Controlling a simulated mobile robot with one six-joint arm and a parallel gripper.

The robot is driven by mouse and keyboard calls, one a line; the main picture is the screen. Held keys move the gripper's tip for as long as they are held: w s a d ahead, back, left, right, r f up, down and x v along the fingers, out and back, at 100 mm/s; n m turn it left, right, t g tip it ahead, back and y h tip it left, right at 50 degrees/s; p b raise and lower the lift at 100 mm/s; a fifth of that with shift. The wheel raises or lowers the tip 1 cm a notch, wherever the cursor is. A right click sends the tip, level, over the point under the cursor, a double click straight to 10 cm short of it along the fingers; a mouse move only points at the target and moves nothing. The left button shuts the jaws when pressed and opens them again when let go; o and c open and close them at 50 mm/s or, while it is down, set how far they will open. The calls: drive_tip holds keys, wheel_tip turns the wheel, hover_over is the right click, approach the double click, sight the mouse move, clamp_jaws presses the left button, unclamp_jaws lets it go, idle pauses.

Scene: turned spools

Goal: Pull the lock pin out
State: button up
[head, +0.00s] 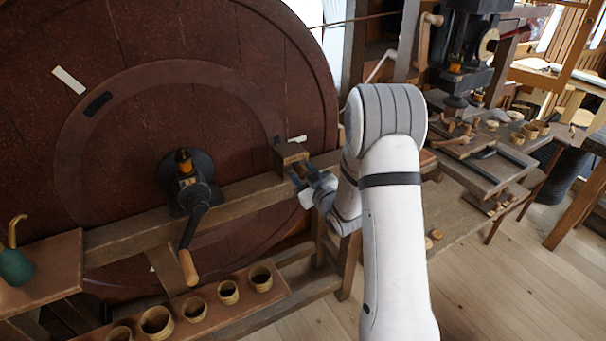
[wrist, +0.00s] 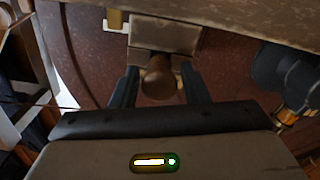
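A brown rounded knob (wrist: 158,80), which looks like the end of the lock pin, sticks out of a pale block (wrist: 165,37) in the wrist view. My gripper (wrist: 160,85) has its fingers on either side of the knob, with a narrow gap showing on each side. In the head view my gripper (head: 299,177) is at the wooden block (head: 291,153) on the beam in front of the big wheel. The knob cannot be made out there; my gripper and the block hide that area.
The big dark red wheel (head: 130,130) stands behind the wooden beam (head: 240,195). A crank (head: 189,235) with a wooden handle is left of my gripper and also shows in the wrist view (wrist: 283,80). Several small cups (head: 195,309) stand on a lower shelf.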

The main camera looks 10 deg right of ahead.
sight(305, 176)
clamp_jaws()
drive_tip(key=shift+s+d+f+b, duration=0.15)
drive_tip(key=shift+s+b, duration=0.05)
drive_tip(key=shift+b, duration=0.15)
drive_tip(key=b+v, duration=0.2)
drive_tip(key=shift+s+d, duration=0.1)
drive_tip(key=shift+s, duration=0.3)
drive_tip(key=shift+c, duration=0.5)
unclamp_jaws()
drive_tip(key=shift+o, duration=0.8)
drive_tip(key=shift+s, duration=0.15)
drive_tip(key=shift+o, duration=1.1)
